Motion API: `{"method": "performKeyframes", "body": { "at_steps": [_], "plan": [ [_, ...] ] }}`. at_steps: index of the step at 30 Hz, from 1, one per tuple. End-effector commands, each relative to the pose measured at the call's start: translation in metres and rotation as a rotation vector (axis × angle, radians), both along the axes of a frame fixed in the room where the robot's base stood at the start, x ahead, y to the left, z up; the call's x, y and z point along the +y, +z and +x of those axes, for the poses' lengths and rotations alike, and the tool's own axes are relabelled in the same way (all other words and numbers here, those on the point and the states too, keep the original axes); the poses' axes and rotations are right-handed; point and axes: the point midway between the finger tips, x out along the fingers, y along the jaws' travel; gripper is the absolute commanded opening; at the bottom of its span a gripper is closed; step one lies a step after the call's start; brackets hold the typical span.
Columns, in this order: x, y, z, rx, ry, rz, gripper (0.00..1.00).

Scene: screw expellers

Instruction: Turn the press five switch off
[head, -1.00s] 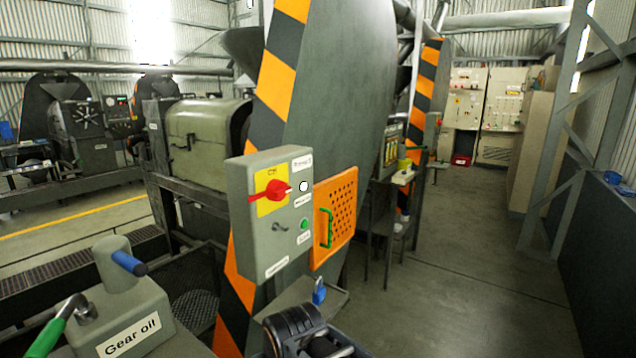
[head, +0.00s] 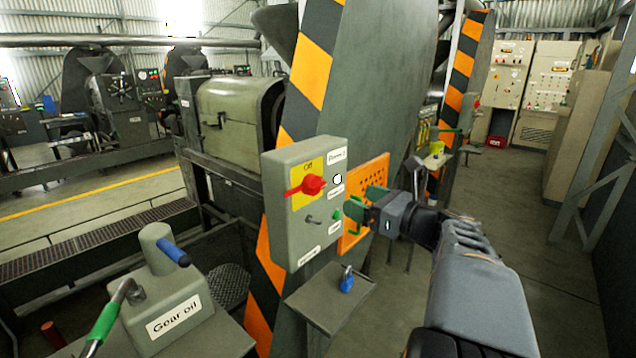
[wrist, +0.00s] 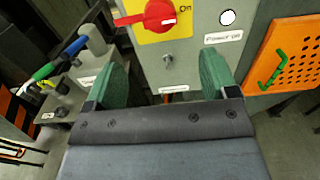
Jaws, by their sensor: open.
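The switch is a red rotary knob (head: 312,185) on a yellow plate, on the front of a grey control box (head: 283,230). Its long handle points left in the head view. In the wrist view the red knob (wrist: 158,12) is at the top, with "On" readable to its right. My gripper (head: 363,200) is open and empty, just right of the box in the head view. In the wrist view its green fingers (wrist: 162,82) are spread below the knob, with a small toggle (wrist: 168,60) showing between them. I cannot tell the distance to the box.
An orange perforated panel (head: 373,178) with a green handle stands right of the box. A blue padlock (head: 347,280) lies on a small shelf below. A "Gear oil" container (head: 165,310) stands at the lower left. The aisle floor to the right is clear.

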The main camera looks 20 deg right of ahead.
Motion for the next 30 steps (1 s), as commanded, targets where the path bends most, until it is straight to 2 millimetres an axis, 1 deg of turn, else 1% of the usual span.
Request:
{"method": "performKeyframes", "body": {
  "at_steps": [9, 15, 18, 22, 30],
  "plan": [
    [0.028, 0.002, 0.056, 0.002, 0.007, 0.001, 0.79],
    [0.041, 0.001, 0.086, 0.003, 0.005, -0.001, 0.79],
    [0.046, 0.001, 0.097, 0.002, 0.004, -0.001, 0.79],
    [0.050, 0.001, 0.107, 0.001, 0.003, -0.002, 0.79],
    [0.053, 0.000, 0.113, 0.001, 0.001, -0.003, 0.79]
  ]
}}
